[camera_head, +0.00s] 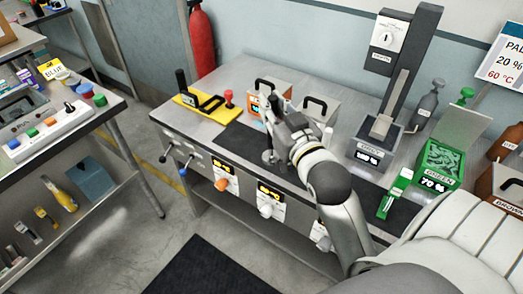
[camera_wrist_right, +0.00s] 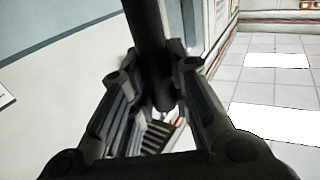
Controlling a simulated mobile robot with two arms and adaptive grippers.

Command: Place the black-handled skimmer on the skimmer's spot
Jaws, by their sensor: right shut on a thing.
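My right gripper (camera_head: 277,108) is over the steel bench, coming in from the lower right. In the right wrist view its fingers (camera_wrist_right: 157,100) are closed around a black rod (camera_wrist_right: 150,35), which looks like the skimmer's black handle. In the head view a small grey metal piece (camera_head: 268,157) shows just below the gripper, near the dark mat; it appears to be the skimmer's lower end. I cannot tell whether it touches the mat. The skimmer's spot cannot be made out for certain. My left gripper is not in view.
A yellow base (camera_head: 192,101) with black handles and a red knob stands left of the gripper. Black-handled boxes (camera_head: 318,107) stand close behind it. A dispenser (camera_head: 372,150) and a green container (camera_head: 440,160) stand to the right. Dark mat (camera_head: 237,141) is free left of the gripper.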

